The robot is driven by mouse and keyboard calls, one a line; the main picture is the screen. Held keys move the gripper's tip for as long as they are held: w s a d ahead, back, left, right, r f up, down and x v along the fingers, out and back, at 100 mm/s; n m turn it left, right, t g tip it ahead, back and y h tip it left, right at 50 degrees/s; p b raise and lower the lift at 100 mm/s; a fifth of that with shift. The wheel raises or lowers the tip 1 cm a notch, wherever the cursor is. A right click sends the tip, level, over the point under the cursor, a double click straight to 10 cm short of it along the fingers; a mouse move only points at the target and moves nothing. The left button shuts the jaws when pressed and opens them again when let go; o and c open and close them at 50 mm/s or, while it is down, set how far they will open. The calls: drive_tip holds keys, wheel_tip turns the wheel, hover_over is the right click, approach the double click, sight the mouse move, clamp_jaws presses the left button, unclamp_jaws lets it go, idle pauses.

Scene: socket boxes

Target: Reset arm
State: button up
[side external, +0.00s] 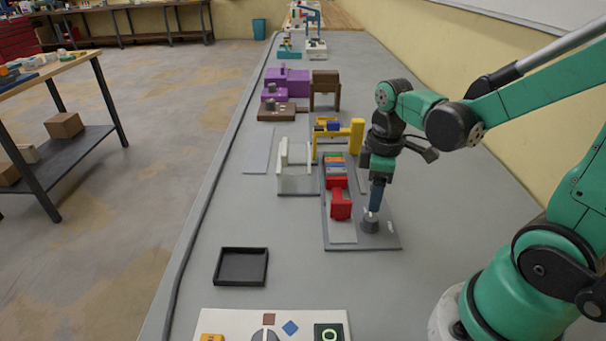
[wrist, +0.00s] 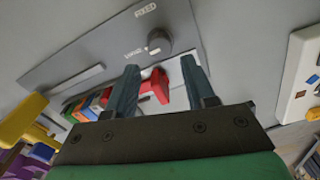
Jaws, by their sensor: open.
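My gripper (side external: 375,208) points down just above a grey round knob (side external: 369,224) on a grey plate (side external: 385,241). In the wrist view my gripper (wrist: 160,62) has its two fingers apart with nothing held between them. The knob (wrist: 158,41) shows beyond the fingertips, with small lettered labels beside it. A red block (side external: 341,205) stands on the plate to the left of the gripper; it also shows between the fingers in the wrist view (wrist: 156,84). I cannot tell whether the fingertips touch the knob.
A row of coloured blocks (side external: 335,166) lies behind the red one. A yellow frame (side external: 356,137) and a white fixture (side external: 298,186) stand nearby. An empty black tray (side external: 241,281) and a white panel (side external: 285,316) are in front.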

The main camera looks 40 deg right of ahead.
drive_tip(key=shift+w+a+r+t, duration=0.1)
drive_tip(key=shift+a+r+t, duration=0.15)
drive_tip(key=shift+a+t, duration=0.05)
drive_tip(key=w+a+r+m+t, duration=0.1)
drive_tip(key=a+r+m+t, duration=0.4)
drive_tip(key=a+t, duration=0.1)
drive_tip(key=shift+w+r+m, duration=0.4)
drive_tip(key=o, duration=0.3)
drive_tip(key=shift+a+r, duration=0.1)
drive_tip(key=shift+r, duration=0.15)
drive_tip(key=o, duration=0.5)
drive_tip(key=r+m, duration=0.1)
drive_tip(key=d+r+m, duration=0.1)
drive_tip(key=m, duration=0.1)
drive_tip(key=shift+w+d+r+m, duration=0.2)
drive_tip(key=shift+w+r+m, duration=0.05)
drive_tip(key=shift+r+m, duration=0.15)
drive_tip(key=s+d+r+m+g+h, duration=0.1)
drive_tip(key=s+d+r+m, duration=0.2)
drive_tip(key=r+m, duration=0.5)
drive_tip(key=s+d+r+m+h, duration=0.1)
drive_tip(key=s+d+r+m, duration=0.3)
drive_tip(key=m, duration=0.6)
drive_tip(key=w+f, duration=0.4)
drive_tip(key=f, duration=0.1)
drive_tip(key=w+f, duration=0.2)
drive_tip(key=shift+f, duration=0.15)
